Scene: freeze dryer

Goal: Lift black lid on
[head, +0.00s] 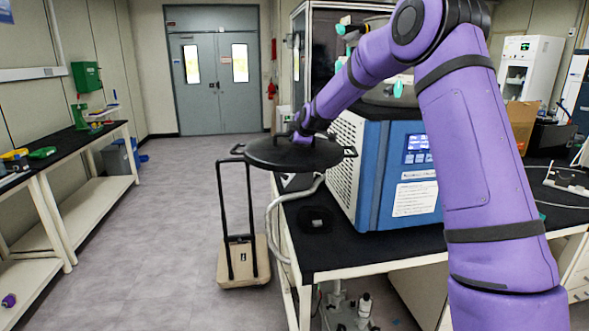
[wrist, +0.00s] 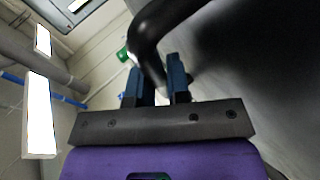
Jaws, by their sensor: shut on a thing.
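The black lid (head: 285,153) is a wide round disc held in the air to the left of the blue freeze dryer (head: 385,175), above the table's left edge. It looks about level. My gripper (wrist: 160,88) is shut on the lid's black curved handle (wrist: 148,40) in the wrist view; the lid's dark surface (wrist: 240,70) fills the right side there. In the head view my gripper (head: 302,135) is at the lid's far upper side, and its fingers are mostly hidden. The freeze dryer's top is partly hidden behind my purple arm.
The freeze dryer stands on a black-topped table (head: 350,258) with a grey hose (head: 275,215) at its left edge. A hand cart (head: 243,265) stands on the floor below the lid. A side bench (head: 70,145) runs along the left wall. The floor between is clear.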

